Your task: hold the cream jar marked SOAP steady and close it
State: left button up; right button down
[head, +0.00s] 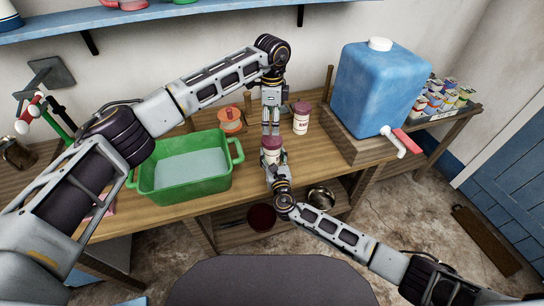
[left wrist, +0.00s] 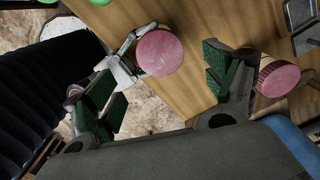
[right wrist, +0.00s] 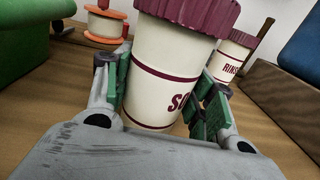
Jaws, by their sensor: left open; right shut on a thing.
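The cream SOAP jar (head: 271,155) stands near the table's front edge, with dark red bands and "SO" of its marking visible in the right wrist view (right wrist: 160,85). A ridged maroon lid (right wrist: 190,14) sits on its mouth; I cannot tell whether it is tight. My right gripper (head: 274,164) is shut around the jar's body from the front. My left gripper (head: 271,131) points down just above the lid, open. In the left wrist view the lid's round top (left wrist: 159,52) lies between its spread fingers (left wrist: 165,95), apart from them.
A similar cream jar marked RINSE (right wrist: 233,58) with a maroon lid stands just behind to the right. An orange-and-cream spool-like object (head: 230,121) is behind left. A green tub (head: 185,188) stands left, a blue water container (head: 375,95) right.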

aim_at(272, 138)
pick_arm(q)
jog(key=shift+f, duration=0.15)
jog(key=shift+f, duration=3.9)
jog(key=c, duration=1.1)
